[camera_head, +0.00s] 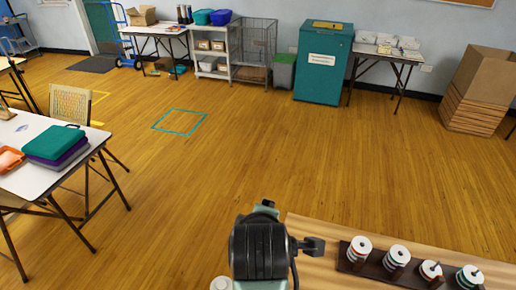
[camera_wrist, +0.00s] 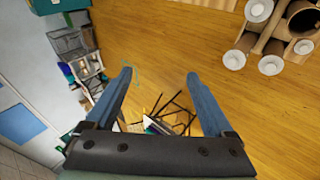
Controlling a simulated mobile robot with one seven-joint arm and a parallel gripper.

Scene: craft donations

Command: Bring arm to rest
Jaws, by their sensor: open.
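My gripper (camera_wrist: 158,84) shows in the wrist view with its two blue fingers wide apart and nothing between them. In the head view my dark arm end rises at the bottom middle, just left of a wooden table (camera_head: 320,262); the fingers cannot be made out there. The gripper is clear of the things on that table.
A dark rack (camera_head: 372,268) with several white-topped spools (camera_head: 360,247) stands on the wooden table at bottom right. A white table (camera_head: 35,180) with teal and purple cases (camera_head: 53,142) is at left. A teal cabinet (camera_head: 323,65) stands at the back wall. The middle floor is clear.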

